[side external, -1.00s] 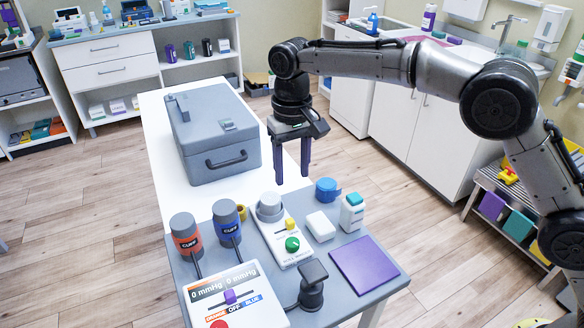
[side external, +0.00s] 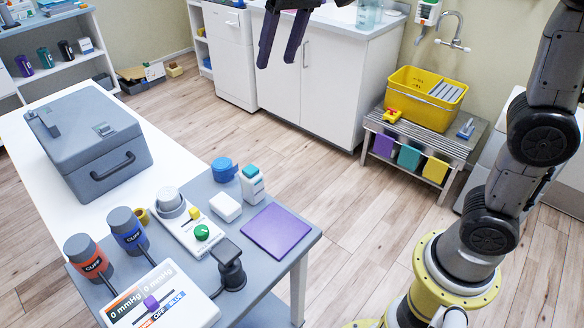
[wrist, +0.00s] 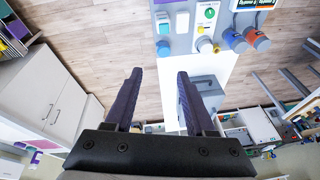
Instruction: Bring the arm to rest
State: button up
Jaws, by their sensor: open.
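My gripper (side external: 281,40) is at the top of the side view, raised well above the floor and to the right of the table. Its two dark purple fingers point down, apart, with nothing between them. In the wrist view my gripper (wrist: 156,85) also shows open and empty, with the floor and the white table edge beyond it. The upper part of the arm runs out of the side view's top edge.
A table (side external: 268,302) holds a grey case (side external: 90,140), two cuffs, a pressure panel (side external: 160,300) and a purple pad (side external: 275,230). A white cabinet (side external: 325,80) stands behind. A bench (side external: 420,140) bears a yellow crate (side external: 428,97). The floor between is clear.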

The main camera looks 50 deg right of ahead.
jog(key=s+d+f+t, duration=0.1)
jog(key=s+d, duration=0.3)
jog(key=s, duration=0.4)
jog(key=s+d+f+t, duration=0.1)
jog(key=s+d+f, duration=0.15)
jog(key=s, duration=0.45)
jog(key=s+d+f+n, duration=0.1)
jog(key=s+f+n, duration=0.1)
jog(key=s+f, duration=0.5)
notch_tip(320, 180, down, 2)
jog(key=shift+s+d+f+h, duration=0.15)
jog(key=shift+s+d+h, duration=0.1)
jog(key=shift+d+h, duration=0.15)
